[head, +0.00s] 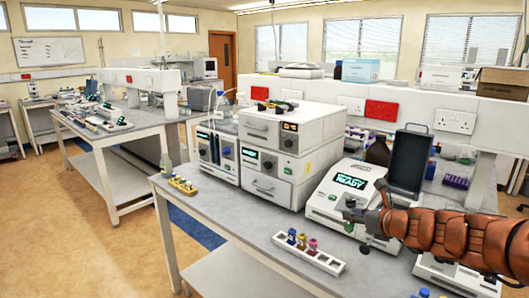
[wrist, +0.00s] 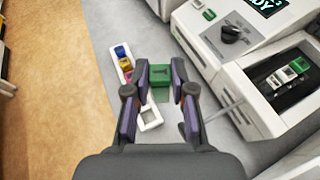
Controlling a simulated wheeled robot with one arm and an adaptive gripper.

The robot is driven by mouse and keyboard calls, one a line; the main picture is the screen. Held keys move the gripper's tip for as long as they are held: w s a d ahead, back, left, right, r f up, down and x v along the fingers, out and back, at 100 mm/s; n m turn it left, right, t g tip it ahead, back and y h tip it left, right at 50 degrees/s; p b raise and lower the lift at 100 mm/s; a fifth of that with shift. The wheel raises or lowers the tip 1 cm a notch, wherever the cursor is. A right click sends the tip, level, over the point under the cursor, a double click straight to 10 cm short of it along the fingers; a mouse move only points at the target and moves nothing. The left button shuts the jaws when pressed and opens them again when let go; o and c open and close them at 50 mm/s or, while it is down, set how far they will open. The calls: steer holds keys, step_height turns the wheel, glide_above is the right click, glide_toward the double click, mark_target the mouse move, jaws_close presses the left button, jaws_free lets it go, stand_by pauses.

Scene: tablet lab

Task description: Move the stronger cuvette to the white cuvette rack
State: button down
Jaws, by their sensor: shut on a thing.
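In the wrist view my gripper (wrist: 160,90) is shut on a green-capped cuvette (wrist: 160,74), held between the fingertips. The white cuvette rack lies just left of and beneath it, its empty end (wrist: 150,117) showing between the fingers. In the head view the white cuvette rack (head: 327,262) stands on the bench, with blue, yellow and magenta cuvettes at its left end and empty slots at its right.
The instrument (head: 332,211) reads READY; its open chamber (wrist: 280,80) holds small green and white pieces. A yellow rack (head: 184,187) stands farther left. Grey bench top (head: 215,215) is clear left of the white rack. The bench edge runs along the left.

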steer(key=a+f+m+h, duration=0.1)
steer(key=a, duration=0.6)
steer(key=shift+s+f+m+h, duration=0.25)
steer(key=shift+s+m+h, duration=0.05)
steer(key=shift+h, duration=0.1)
